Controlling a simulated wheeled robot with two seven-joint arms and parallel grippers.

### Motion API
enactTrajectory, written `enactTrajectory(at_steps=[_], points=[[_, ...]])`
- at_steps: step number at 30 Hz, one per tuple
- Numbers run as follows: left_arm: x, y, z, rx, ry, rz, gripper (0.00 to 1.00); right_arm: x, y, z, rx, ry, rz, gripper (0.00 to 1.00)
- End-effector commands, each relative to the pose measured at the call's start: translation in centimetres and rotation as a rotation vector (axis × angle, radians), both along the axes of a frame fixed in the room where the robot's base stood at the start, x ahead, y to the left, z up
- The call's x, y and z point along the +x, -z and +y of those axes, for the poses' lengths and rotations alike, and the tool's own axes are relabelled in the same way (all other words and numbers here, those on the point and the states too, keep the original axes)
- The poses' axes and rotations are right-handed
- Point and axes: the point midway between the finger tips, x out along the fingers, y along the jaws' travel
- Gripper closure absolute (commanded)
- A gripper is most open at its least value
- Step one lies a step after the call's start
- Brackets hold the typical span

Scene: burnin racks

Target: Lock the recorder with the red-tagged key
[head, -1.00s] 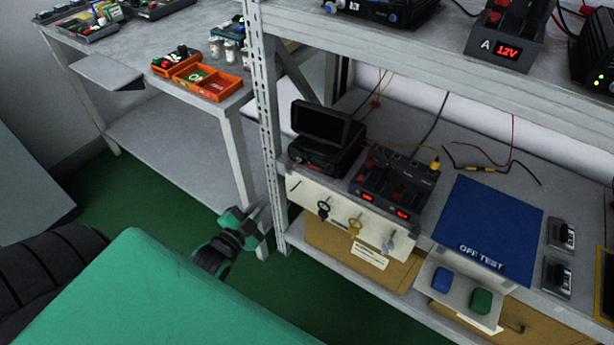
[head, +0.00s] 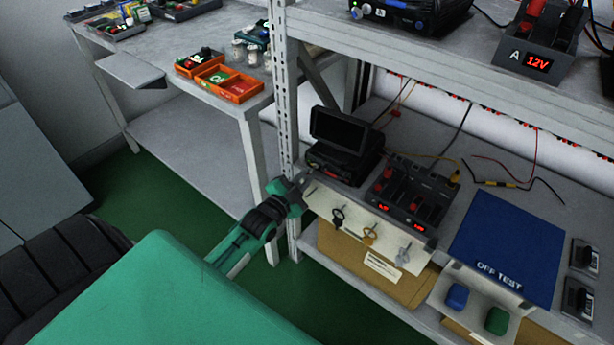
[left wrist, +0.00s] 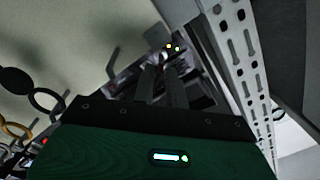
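The recorder (head: 345,160) is a black box with a raised dark screen, at the left end of the rack's lower shelf. My left gripper (head: 308,180) is at the shelf's front left corner, just left of and below the recorder. In the left wrist view its two dark fingers (left wrist: 162,85) stand close together, pointing toward the recorder's lit front (left wrist: 172,47). I cannot tell whether anything is between them. A black key (head: 338,215), a brass key (head: 370,234) and a grey key (head: 403,254) hang on the pale hook panel. I make out no red tag. My right gripper is out of view.
The rack's upright post (head: 285,100) stands close to my left gripper. Right of the recorder are a charger with red displays (head: 410,195) and a blue mat (head: 505,240). Orange bins (head: 230,84) sit on the table at left.

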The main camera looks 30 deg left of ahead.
Motion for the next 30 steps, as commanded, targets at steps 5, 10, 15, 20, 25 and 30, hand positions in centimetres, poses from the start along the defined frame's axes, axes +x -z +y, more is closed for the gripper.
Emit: enactTrajectory(at_steps=[5, 10, 15, 20, 25, 30], points=[[1.24, 0.01, -0.01, -0.001, 0.000, 0.000, 0.86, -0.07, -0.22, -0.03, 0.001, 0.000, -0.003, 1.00], [1.50, 0.01, -0.03, -0.001, -0.001, 0.001, 0.86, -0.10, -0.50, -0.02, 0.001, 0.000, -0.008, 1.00], [1.47, 0.01, -0.03, 0.000, 0.000, 0.001, 0.88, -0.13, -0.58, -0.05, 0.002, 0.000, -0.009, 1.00], [1.46, 0.01, -0.03, 0.000, 0.000, 0.001, 1.00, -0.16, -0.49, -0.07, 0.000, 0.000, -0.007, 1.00], [1.45, -0.01, -0.04, -0.006, 0.000, 0.002, 1.00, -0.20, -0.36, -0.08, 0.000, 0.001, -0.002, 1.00], [1.45, -0.10, -0.02, -0.043, 0.000, 0.004, 1.00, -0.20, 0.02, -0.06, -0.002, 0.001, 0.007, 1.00]])
